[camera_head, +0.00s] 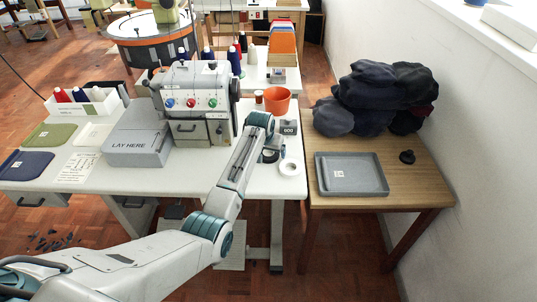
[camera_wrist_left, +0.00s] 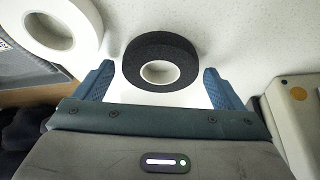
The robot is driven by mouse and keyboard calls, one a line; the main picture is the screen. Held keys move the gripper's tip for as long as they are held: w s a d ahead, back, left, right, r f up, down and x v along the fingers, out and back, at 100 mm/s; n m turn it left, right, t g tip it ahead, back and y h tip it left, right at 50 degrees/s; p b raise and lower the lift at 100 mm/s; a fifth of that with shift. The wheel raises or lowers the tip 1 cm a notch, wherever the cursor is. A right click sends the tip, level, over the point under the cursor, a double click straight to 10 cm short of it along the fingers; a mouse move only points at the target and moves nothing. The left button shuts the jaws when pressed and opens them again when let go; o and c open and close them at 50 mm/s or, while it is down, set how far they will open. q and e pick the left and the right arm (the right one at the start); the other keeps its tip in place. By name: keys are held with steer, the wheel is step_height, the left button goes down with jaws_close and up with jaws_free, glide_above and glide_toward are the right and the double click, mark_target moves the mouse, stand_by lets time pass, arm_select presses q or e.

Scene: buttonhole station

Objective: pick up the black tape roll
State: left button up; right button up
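The black tape roll (camera_wrist_left: 134,62) lies flat on the white table, its pale core facing up, in the left wrist view. My left gripper (camera_wrist_left: 158,70) is open, one blue finger on each side of the roll's near part, with a gap on both sides. In the head view the black roll (camera_head: 270,156) is partly hidden by my left gripper, which is above it. A white tape roll (camera_head: 290,167) lies close to its right; it also shows in the left wrist view (camera_wrist_left: 88,38). My right gripper is in neither view.
A grey block (camera_head: 288,128) and an orange cup (camera_head: 277,101) stand behind the rolls. The sewing machine (camera_head: 193,88) and grey "LAY HERE" box (camera_head: 137,147) are to the left. A wooden table (camera_head: 420,187) with a grey tray (camera_head: 351,190) stands right.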

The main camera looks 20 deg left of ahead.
arm_select(q)
steer(key=c, duration=0.8)
steer(key=shift+c, duration=0.2)
